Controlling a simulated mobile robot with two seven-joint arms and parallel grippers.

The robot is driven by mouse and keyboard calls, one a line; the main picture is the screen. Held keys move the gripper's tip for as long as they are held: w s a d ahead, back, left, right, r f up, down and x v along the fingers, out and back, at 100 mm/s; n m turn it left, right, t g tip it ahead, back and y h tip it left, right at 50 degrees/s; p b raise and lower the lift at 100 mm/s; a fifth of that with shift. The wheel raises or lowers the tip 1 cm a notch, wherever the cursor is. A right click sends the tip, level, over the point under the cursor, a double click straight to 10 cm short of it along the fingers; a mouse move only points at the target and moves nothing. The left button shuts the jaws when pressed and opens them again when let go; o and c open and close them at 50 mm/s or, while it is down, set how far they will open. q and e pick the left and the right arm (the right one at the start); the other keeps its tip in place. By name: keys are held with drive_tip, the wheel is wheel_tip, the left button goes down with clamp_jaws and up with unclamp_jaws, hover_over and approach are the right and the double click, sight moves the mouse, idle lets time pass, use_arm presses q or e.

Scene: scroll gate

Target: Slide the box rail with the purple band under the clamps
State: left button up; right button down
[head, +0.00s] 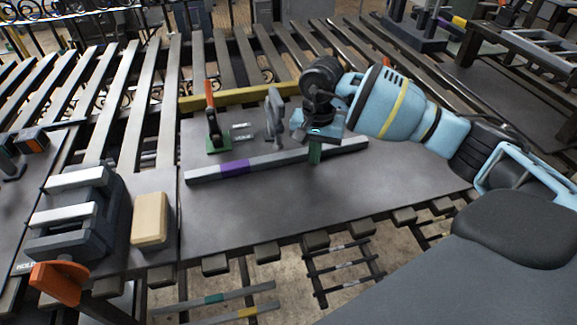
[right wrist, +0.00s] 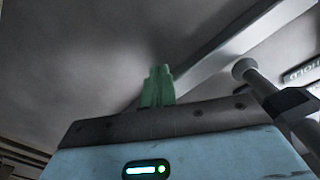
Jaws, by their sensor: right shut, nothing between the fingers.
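The grey box rail (head: 275,161) with a purple band (head: 235,167) lies slantwise on the dark plate, the band left of its middle. Behind it stand a clamp with an orange handle and green base (head: 212,130) and a grey clamp (head: 274,115), both upright. The rail lies in front of both clamps. My right gripper (head: 315,153) points down at the rail's right half, its green fingertips shut and empty. In the right wrist view the fingertips (right wrist: 158,86) are beside the rail (right wrist: 245,42); contact is unclear. My left gripper is out of view.
A yellow bar (head: 235,98) runs behind the clamps. A grey vise-like block (head: 75,215) and a tan block (head: 150,219) stand at the left. The plate (head: 300,205) in front of the rail is clear down to its front edge.

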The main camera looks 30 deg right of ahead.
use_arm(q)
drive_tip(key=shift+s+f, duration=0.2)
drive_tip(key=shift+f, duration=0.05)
use_arm(e)
drive_tip(key=shift+w, duration=0.35)
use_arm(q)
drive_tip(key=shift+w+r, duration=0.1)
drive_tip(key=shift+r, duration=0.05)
use_arm(e)
drive_tip(key=shift+s, duration=0.2)
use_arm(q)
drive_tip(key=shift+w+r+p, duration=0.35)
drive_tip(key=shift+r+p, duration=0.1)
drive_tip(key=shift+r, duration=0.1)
use_arm(e)
drive_tip(key=shift+s+a, duration=0.25)
drive_tip(key=shift+s, duration=0.75)
